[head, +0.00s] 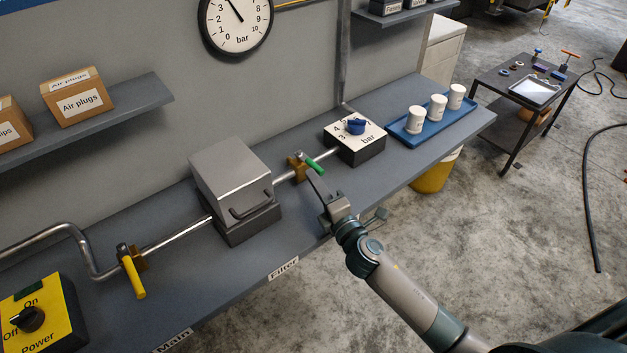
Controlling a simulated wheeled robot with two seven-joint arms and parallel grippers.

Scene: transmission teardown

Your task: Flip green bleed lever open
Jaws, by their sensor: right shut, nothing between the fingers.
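The green bleed lever (315,165) is on a brass valve (297,166) on the pipe, between the filter box and the dial box. The lever points down to the right, at an angle to the pipe. My right gripper (311,174) is shut and empty, with its fingertips close to the lever, just below it in the picture. I cannot tell whether they touch it. My left gripper is not in view.
The grey filter box (229,177) stands left of the valve. The bar dial box (361,148) with a blue knob and a blue tray (414,134) of white cups are to the right. A yellow lever (133,277) and the yellow power box (38,317) are at the left.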

